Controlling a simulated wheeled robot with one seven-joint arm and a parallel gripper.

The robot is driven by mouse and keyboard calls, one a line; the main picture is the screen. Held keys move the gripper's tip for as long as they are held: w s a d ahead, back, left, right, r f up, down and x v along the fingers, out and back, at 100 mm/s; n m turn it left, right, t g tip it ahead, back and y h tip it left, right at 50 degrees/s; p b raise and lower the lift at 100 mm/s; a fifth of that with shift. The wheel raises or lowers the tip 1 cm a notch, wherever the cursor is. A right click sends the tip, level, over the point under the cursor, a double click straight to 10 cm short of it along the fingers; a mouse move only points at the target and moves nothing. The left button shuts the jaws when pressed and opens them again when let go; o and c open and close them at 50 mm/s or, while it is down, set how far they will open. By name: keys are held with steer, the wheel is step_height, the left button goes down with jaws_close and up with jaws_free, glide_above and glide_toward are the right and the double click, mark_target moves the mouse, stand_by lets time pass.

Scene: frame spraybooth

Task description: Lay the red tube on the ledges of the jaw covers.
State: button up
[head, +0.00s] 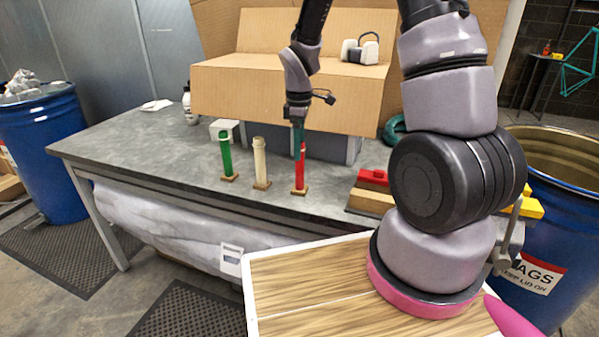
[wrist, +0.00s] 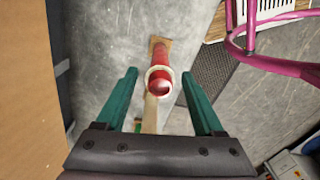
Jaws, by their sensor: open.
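The red tube (head: 300,166) stands upright on a small wooden foot on the grey table. In the wrist view the red tube (wrist: 161,62) shows its pale-rimmed top between the finger lines. My gripper (head: 298,132) is open and points down over the red tube; its teal fingers (wrist: 160,74) lie either side of the tube's top. The head view does not show clearly how far the fingers reach down beside it. A red block (head: 373,176) and a wooden piece (head: 370,202) sit at the table's right front, partly behind my arm; I cannot make out ledges there.
A cream tube (head: 261,163) and a green tube (head: 226,155) stand on feet left of the red one. A cardboard booth (head: 230,90) rises behind, with a respirator (head: 360,50) on it. Blue drums (head: 45,150) flank the table.

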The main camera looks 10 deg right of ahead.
mark_target(300, 162)
steer(key=shift+f, duration=2.7)
jaws_close()
